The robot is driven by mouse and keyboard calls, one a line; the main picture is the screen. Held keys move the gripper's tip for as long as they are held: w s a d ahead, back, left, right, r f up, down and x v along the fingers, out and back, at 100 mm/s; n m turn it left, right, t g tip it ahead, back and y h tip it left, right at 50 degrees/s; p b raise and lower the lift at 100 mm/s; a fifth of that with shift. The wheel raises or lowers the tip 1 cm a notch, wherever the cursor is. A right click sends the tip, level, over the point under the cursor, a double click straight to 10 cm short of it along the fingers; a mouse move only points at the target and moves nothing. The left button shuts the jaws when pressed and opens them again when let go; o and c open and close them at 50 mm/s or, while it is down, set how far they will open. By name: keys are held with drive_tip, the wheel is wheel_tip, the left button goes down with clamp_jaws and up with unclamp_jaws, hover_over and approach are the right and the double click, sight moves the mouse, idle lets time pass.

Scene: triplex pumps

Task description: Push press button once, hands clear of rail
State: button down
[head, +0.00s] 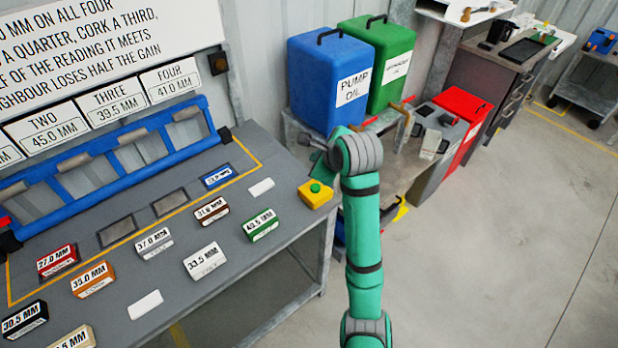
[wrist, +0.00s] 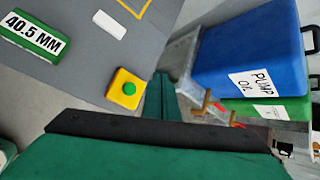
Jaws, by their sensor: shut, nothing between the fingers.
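The press button is a green dome on a yellow box (head: 315,194) at the right edge of the grey bench; it also shows in the wrist view (wrist: 128,89). My gripper (head: 318,146) is above and beyond the button in the head view, partly hidden by my wrist. In the wrist view my shut, empty fingers (wrist: 161,97) appear just right of the yellow box, with no visible contact with it. The blue rail (head: 105,182) runs along the back of the bench, left of my gripper and apart from it.
Labelled blocks, such as the green 40.5 MM block (head: 261,225), lie on the bench (head: 240,275). One blue block sits in a recess beside empty recesses. A blue pump oil container (head: 325,75) and a green container (head: 385,55) stand behind. Open floor lies right.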

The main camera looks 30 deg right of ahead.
hover_over(318, 190)
wheel_tip(318, 190, down, 7)
drive_tip(key=shift+a+r, duration=0.15)
drive_tip(key=shift+r, duration=0.05)
drive_tip(key=shift+w+f, duration=0.1)
drive_tip(key=shift+f, duration=1)
drive_tip(key=shift+w, duration=0.1)
idle(1.2)
drive_tip(key=shift+s, duration=0.2)
